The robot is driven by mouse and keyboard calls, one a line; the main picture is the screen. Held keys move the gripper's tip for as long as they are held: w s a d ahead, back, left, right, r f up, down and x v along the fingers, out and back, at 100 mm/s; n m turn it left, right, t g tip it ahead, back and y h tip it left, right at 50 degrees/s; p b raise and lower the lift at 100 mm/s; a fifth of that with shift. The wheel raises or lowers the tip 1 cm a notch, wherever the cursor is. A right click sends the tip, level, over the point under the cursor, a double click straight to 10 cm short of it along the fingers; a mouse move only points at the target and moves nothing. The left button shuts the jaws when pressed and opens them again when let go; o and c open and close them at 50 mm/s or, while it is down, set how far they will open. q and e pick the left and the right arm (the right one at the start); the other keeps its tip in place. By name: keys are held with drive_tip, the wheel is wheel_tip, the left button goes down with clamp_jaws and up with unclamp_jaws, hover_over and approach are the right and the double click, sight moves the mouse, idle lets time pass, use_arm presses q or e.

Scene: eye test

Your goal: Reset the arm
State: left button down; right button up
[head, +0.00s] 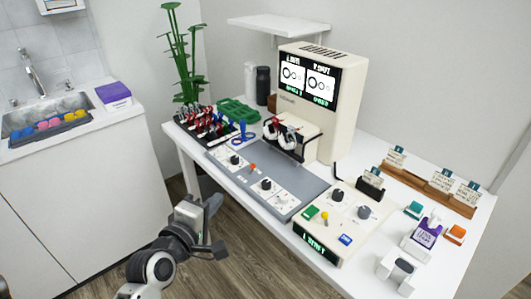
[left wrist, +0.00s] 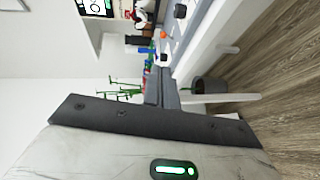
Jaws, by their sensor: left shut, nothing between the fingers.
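My left gripper (head: 214,205) is in front of the white table's (head: 183,150) left front edge, above the floor and clear of everything. Its two dark fingers also show in the left wrist view (left wrist: 168,88), pressed together with nothing between them. My left arm comes in from the bottom of the head view. My right gripper is in neither view.
An eye-test machine (head: 325,120) with a lit screen stands on the table. A grey panel with knobs (head: 268,178) and a cream control box (head: 335,225) lie near the front edge. A green plant (head: 183,60) stands behind. A sink counter (head: 60,140) is at left. Floor between is clear.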

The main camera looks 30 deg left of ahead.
use_arm(q)
drive_tip(key=s+d+f+m+g+h, duration=0.2)
drive_tip(key=s+d+f+m, duration=0.3)
drive_tip(key=m, duration=0.5)
drive_tip(key=s+d+f+m+g+h, duration=0.2)
drive_tip(key=s+d+f+m, duration=0.4)
drive_tip(key=d+f+m, duration=0.3)
drive_tip(key=shift+s+d+f+m+g, duration=0.2)
drive_tip(key=shift+d+f+m+g, duration=0.1)
drive_tip(key=shift+d+m+g, duration=0.6)
